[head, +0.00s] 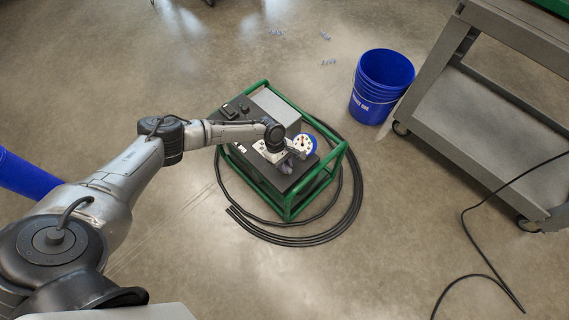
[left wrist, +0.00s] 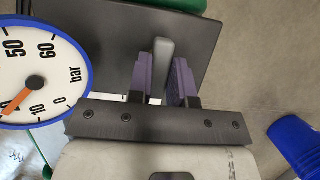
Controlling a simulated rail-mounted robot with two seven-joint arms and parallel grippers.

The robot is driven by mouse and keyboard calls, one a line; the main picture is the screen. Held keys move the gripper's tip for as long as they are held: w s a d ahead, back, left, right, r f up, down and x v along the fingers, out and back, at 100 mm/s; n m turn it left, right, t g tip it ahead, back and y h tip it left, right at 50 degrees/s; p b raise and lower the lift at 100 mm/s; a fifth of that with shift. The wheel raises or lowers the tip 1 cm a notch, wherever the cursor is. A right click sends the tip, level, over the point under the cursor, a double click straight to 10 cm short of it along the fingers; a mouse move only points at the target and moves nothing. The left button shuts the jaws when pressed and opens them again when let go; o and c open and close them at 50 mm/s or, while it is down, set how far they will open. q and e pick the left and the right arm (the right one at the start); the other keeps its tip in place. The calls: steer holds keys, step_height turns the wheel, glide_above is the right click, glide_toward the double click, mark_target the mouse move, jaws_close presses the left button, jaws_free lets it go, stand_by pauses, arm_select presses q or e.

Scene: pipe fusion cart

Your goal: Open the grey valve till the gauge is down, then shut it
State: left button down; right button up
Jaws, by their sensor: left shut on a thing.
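The cart (head: 287,190) is a green tube frame with a dark top, standing on the floor in the head view. The gauge (head: 308,139) has a white face and blue rim; it is large at the left of the left wrist view (left wrist: 22,68). Its orange needle points to the lower left, a little past the 10 mark; the tip is near the picture's edge. My left gripper (left wrist: 162,82), with purple fingers, is shut on the grey valve's handle (left wrist: 163,62), an upright grey bar. In the head view my gripper (head: 287,165) largely hides the valve. My right gripper is not in view.
Black pipe or hose (head: 345,212) loops on the floor around the cart. A blue bucket (head: 381,87) stands behind it to the right. A grey shelf trolley (head: 480,120) stands at the right, with a black cable (head: 478,240) on the floor.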

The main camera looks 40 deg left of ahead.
arm_select(q)
steer(key=shift+d+r+m+g+p, duration=0.2)
steer(key=shift+m+g+p, duration=0.3)
steer(key=shift+m+p, duration=1.4)
steer(key=shift+n+p, duration=0.3)
steer(key=shift+p, duration=0.65)
steer(key=shift+w+a+f+m+g+y, duration=0.1)
steer(key=shift+f+m+g+y, duration=0.2)
steer(key=shift+m, duration=0.6)
steer(key=m+g, duration=0.1)
steer(key=m, duration=0.1)
steer(key=shift+m+y+b, duration=0.3)
steer(key=shift+m, duration=0.1)
steer(key=m, duration=0.2)
steer(key=shift+r+m+g+y, duration=0.1)
steer(key=shift+m+g+y, duration=0.3)
steer(key=m+y, duration=0.1)
steer(key=m, duration=0.3)
steer(key=shift+m+g+y, duration=0.3)
steer(key=shift+g+y, duration=0.1)
steer(key=shift+m, duration=0.6)
steer(key=shift+m+y, duration=0.3)
steer(key=shift+y, duration=0.1)
